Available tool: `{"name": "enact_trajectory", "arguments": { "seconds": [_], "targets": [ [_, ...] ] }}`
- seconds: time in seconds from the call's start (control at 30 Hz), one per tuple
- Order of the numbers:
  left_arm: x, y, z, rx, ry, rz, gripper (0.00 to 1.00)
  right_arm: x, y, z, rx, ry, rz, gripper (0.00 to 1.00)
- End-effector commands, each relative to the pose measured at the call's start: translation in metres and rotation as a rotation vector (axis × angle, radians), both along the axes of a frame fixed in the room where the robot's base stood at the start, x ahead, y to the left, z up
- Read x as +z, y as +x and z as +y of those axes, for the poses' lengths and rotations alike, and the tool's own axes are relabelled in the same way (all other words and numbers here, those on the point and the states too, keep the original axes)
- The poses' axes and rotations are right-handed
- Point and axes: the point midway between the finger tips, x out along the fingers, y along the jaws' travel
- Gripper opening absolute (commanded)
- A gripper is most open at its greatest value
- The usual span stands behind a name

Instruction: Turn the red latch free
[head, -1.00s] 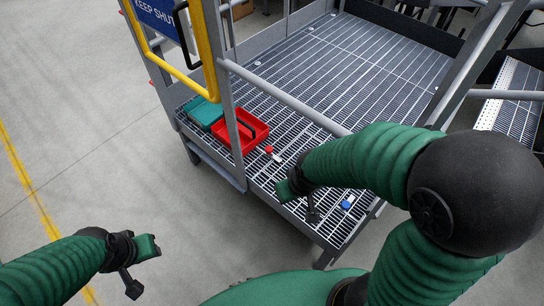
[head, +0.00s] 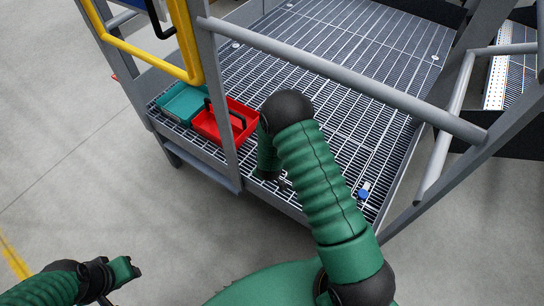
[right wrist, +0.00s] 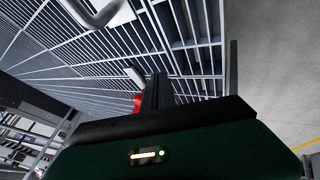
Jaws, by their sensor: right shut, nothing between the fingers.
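The red latch is hidden in the head view, behind my right arm. In the right wrist view a small red piece (right wrist: 137,98), likely part of it, shows beside my right gripper (right wrist: 158,88), below a pale bar end. The gripper's dark finger partly covers this red piece, and I cannot tell whether they touch. In the head view my right gripper (head: 270,174) is low over the platform's near edge, mostly hidden by its own arm. It is shut and empty. My left gripper (head: 124,270) is off the platform at the lower left, away from the latch; its jaws are unclear.
A red tray (head: 222,133) with a black handle and a teal box (head: 183,103) sit on the grating (head: 345,45) at left. A blue and white item (head: 364,190) lies to the right. A grey rail (head: 340,78) and post cross above the platform. A yellow gate frame (head: 140,55) stands left.

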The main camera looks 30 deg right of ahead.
Motion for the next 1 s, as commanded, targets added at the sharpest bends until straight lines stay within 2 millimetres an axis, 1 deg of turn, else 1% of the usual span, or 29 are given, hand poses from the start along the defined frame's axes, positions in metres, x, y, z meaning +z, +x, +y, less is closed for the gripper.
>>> {"name": "enact_trajectory", "arguments": {
  "seconds": [0.03, 0.1, 0.2, 0.33, 0.43, 0.77, 1.0],
  "targets": [
    [-0.007, 0.0, 0.0, 0.0, 0.0, 0.0, 0.36, -0.013, 0.005, -0.003, -0.002, 0.0, -0.001, 0.0],
    [-0.01, 0.0, 0.0, 0.001, 0.0, 0.0, 0.36, -0.021, 0.012, -0.01, -0.004, 0.0, -0.002, 0.0],
    [-0.013, 0.0, 0.0, 0.001, 0.0, 0.0, 0.36, -0.017, 0.019, -0.028, -0.004, 0.001, -0.003, 0.0],
    [-0.015, 0.0, 0.0, 0.001, 0.0, 0.0, 0.36, -0.017, 0.024, -0.04, -0.003, 0.003, -0.001, 0.0],
    [-0.015, 0.0, 0.0, 0.001, 0.0, 0.0, 0.36, -0.017, 0.026, -0.043, -0.001, 0.003, 0.0, 0.0],
    [-0.015, 0.0, 0.0, 0.001, 0.0, 0.0, 0.36, -0.016, 0.026, -0.043, 0.001, 0.002, 0.0, 0.0],
    [-0.017, 0.0, 0.0, 0.001, 0.0, 0.0, 0.36, -0.016, 0.025, -0.048, 0.042, 0.002, -0.001, 0.0]
  ]
}}
